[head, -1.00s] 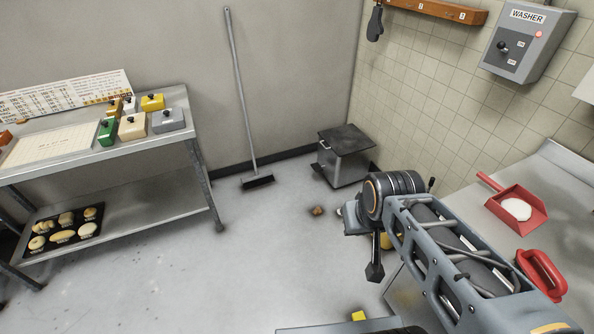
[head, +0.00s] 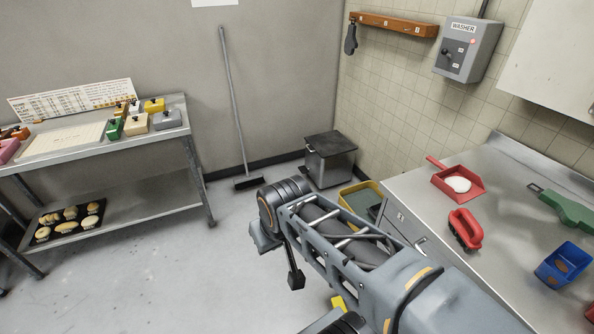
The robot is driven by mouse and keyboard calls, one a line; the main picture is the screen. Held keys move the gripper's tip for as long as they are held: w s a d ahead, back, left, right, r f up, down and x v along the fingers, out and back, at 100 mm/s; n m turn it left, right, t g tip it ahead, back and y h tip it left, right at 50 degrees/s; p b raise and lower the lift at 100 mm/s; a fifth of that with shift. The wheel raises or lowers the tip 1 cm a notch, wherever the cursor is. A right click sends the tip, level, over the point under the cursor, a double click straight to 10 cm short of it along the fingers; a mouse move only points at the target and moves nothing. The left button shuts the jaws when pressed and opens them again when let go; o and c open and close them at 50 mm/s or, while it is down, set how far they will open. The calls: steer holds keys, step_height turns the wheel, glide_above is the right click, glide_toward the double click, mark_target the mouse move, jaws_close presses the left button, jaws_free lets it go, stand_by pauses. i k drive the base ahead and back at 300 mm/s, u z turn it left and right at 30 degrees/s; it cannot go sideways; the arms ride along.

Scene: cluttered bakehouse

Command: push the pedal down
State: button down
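A grey metal bin (head: 328,168) with a dark lid (head: 330,144) stands in the far corner, its lid down. A small dark piece low at its left side (head: 305,172) may be the pedal; it is too small to be sure. My arm reaches across the lower middle of the head view. The dark tip at its hanging end, seemingly my gripper (head: 296,280), is over the floor, well in front of the bin and apart from it. Its fingers cannot be made out, and I see nothing held.
A yellow tub (head: 360,194) stands right of the bin, by the steel counter (head: 415,190). A broom (head: 235,110) leans on the wall left of the bin. A steel table (head: 150,189) is at left. Open floor (head: 165,265) lies between.

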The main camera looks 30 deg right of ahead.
mark_target(303, 169)
steer(key=z, duration=0.1)
steer(key=i, duration=0.75)
steer(key=z, duration=0.35)
steer(key=i, duration=2.15)
steer(key=z, duration=0.2)
steer(key=i, duration=1.05)
steer(key=z, duration=0.05)
